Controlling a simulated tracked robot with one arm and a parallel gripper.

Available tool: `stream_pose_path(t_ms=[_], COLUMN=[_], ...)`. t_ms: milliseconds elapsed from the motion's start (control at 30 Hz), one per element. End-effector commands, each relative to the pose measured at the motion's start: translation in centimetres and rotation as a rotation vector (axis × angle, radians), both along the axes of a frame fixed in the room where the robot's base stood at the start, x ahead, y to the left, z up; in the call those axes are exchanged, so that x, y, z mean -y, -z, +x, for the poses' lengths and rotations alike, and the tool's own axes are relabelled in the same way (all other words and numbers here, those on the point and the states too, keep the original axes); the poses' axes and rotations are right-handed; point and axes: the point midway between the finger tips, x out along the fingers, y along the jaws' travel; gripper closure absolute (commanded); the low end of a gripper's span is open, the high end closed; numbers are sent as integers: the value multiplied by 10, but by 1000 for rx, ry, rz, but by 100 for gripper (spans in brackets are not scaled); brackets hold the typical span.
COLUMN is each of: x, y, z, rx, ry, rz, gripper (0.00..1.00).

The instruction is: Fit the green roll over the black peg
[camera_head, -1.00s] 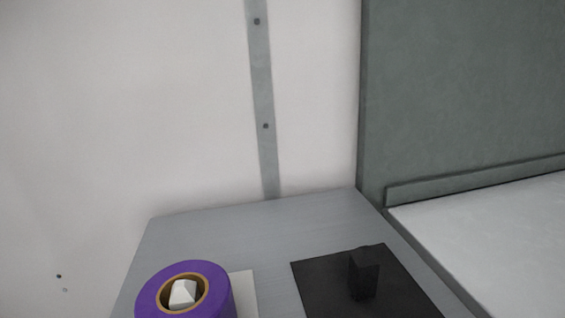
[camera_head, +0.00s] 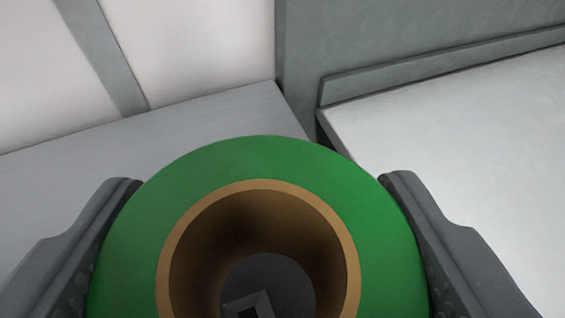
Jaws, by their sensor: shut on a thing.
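The green roll (camera_head: 263,160) fills the lower middle of the view, with a tan inner ring around its hole. My gripper (camera_head: 262,185) is shut on it, one dark finger against its left side and one against its right. Through the hole I see a dark surface and, low in the hole, a small angular shape (camera_head: 250,306) with paler edges, which looks like the top of the black peg. The peg's sides are hidden by the roll. I cannot tell how far the roll is above the peg or whether they touch.
The grey tabletop (camera_head: 70,170) runs behind and left of the roll, clear where it shows. A pale raised surface (camera_head: 460,140) lies to the right, with a grey-green panel (camera_head: 400,40) behind it. A white wall (camera_head: 200,45) stands behind the table.

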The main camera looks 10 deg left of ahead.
Motion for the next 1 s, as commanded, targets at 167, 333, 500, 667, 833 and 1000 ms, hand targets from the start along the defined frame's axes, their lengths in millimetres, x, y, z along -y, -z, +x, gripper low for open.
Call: stream_pose_path(t_ms=[167,333,500,667,833,1000], x=[-8,-11,-11,-12,-12,-12], y=[11,27,44,55,57,56], z=[-5,-6,-7,-7,-7,-7], rx=[0,0,0,0,1,1], ry=[-14,-19,-21,-21,-21,-21], rz=[-1,0,0,0,0,0], gripper=[56,56,56,56,56,56])
